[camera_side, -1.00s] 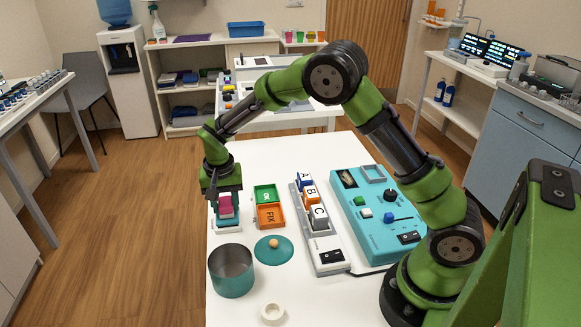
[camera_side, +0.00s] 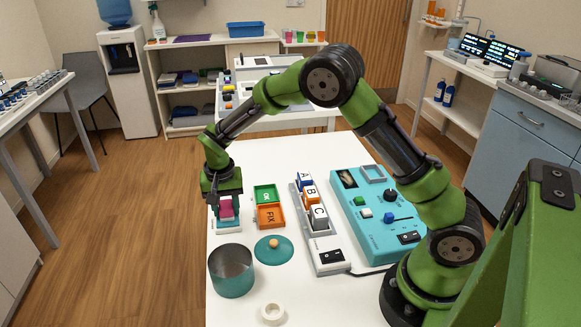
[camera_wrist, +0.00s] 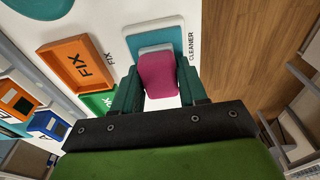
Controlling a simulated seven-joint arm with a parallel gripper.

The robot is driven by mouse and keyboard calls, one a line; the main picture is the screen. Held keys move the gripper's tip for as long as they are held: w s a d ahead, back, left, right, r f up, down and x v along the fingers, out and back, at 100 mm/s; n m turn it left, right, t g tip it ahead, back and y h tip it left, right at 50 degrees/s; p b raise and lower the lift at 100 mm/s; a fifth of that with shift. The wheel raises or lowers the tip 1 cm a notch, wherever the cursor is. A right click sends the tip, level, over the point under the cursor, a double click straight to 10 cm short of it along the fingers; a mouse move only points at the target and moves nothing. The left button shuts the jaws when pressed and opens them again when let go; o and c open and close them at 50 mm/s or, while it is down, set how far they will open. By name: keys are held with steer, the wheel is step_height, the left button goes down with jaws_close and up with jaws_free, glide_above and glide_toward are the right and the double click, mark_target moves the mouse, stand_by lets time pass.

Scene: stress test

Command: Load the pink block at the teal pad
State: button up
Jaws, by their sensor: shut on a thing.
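The pink block (camera_side: 226,208) is between the fingers of my gripper (camera_side: 226,213), which is shut on it. In the wrist view the pink block (camera_wrist: 158,76) shows a grey end and sits between my green fingers (camera_wrist: 158,92). The teal pad (camera_wrist: 160,31), beside the word CLEANER, lies under and beyond the block. In the side view the teal pad (camera_side: 228,235) is mostly hidden by my gripper and the block. I cannot tell whether the block touches the pad.
A green OK tray (camera_side: 265,194) and an orange FIX tray (camera_side: 270,216) stand close to the right. A teal pot (camera_side: 231,271), its lid (camera_side: 272,250) and a white ring (camera_side: 272,313) are in front. A lettered-block rack (camera_side: 328,258) and teal console (camera_side: 390,235) stand farther right.

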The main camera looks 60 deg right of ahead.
mark_target(226, 204)
stand_by(0.4)
steer(key=shift+r, duration=3.5)
